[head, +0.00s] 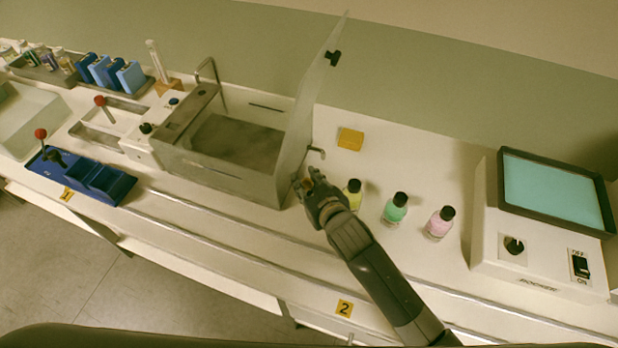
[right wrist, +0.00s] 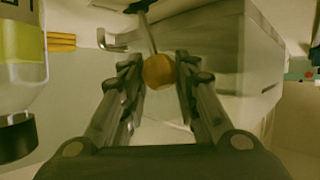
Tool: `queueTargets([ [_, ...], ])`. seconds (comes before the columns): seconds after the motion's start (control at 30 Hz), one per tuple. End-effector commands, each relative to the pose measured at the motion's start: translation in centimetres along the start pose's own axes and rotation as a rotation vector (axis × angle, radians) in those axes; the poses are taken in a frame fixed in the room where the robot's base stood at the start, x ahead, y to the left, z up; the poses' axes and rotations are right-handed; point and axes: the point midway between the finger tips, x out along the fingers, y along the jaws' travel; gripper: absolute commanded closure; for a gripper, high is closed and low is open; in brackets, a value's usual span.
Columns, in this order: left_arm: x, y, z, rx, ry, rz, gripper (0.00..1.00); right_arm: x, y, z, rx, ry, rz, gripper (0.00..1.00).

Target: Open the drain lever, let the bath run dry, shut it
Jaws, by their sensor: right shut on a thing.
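The bath (head: 272,190) is a steel-walled tank left of centre in the head view, with a grey, murky-looking interior. I cannot tell its water level. Its clear lid (head: 305,95) stands raised on the right side. The drain lever has a thin rod and an orange ball knob (right wrist: 158,71), seen in the right wrist view. My right gripper (head: 311,186) is at the bath's lower right corner, shut on that knob, with a finger on either side of it. A small drain spout (right wrist: 112,41) sticks out beside the lever. My left gripper is not in view.
Yellow (head: 353,195), green (head: 396,208) and pink (head: 439,222) bottles stand right of my right gripper. A yellow block (head: 350,139) lies behind. A machine with a teal top (head: 553,193) is at right; a blue tray (head: 82,178) and a control box (head: 143,150) are at left.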

Motion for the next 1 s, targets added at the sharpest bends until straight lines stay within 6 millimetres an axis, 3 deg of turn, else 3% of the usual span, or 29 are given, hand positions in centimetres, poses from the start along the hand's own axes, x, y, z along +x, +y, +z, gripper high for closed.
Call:
queueTargets([
  [0.03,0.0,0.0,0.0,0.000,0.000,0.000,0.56,-0.1,-1.0,0.5,0.014,-0.009,-0.016,1.00],
  [0.4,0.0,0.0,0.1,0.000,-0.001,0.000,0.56,-0.1,-1.0,0.6,0.014,-0.011,-0.016,1.00],
  [0.43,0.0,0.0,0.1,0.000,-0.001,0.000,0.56,-0.1,-1.0,0.6,0.013,-0.011,-0.016,0.67],
  [0.47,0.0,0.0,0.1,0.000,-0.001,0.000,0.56,-0.1,-0.9,0.6,0.013,-0.011,-0.016,0.66],
  [0.8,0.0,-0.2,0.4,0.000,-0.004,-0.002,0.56,-0.2,-0.8,0.4,0.007,-0.008,-0.013,0.66],
  [1.0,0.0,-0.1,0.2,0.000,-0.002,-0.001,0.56,-2.2,-0.7,0.4,0.007,-0.007,-0.012,0.66],
])
